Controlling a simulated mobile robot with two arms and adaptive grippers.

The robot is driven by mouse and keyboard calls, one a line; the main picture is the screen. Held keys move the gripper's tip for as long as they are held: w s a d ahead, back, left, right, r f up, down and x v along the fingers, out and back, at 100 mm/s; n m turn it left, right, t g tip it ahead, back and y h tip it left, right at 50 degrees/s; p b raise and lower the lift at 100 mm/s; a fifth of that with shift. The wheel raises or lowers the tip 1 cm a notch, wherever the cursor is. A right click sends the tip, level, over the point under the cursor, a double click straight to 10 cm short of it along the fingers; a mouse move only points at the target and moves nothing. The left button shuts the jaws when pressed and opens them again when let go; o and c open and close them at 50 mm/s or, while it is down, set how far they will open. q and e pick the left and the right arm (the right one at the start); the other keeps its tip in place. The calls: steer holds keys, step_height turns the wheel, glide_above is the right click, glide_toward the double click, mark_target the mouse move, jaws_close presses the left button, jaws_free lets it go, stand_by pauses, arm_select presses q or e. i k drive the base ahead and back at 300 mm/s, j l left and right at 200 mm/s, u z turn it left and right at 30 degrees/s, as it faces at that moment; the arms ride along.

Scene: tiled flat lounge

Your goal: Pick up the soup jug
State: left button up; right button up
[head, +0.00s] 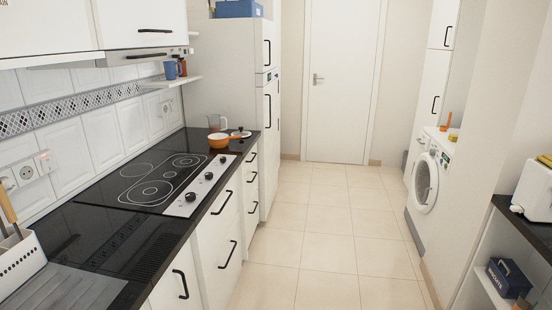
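A small clear jug (215,123) stands at the far end of the dark counter on the left, behind an orange pan. It looks like the soup jug, but it is too small to tell what is in it. The orange pan (220,141) is partly in front of it and hides its lower part. Neither of my grippers is in view.
The black hob (155,180) with control knobs lies on the near side of the pan. A blue mug (170,70) stands on a wall shelf. The tiled floor (330,235) is clear up to a closed white door (338,90). A washing machine (425,183) stands right.

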mark_target(214, 120)
steer(key=i, duration=2)
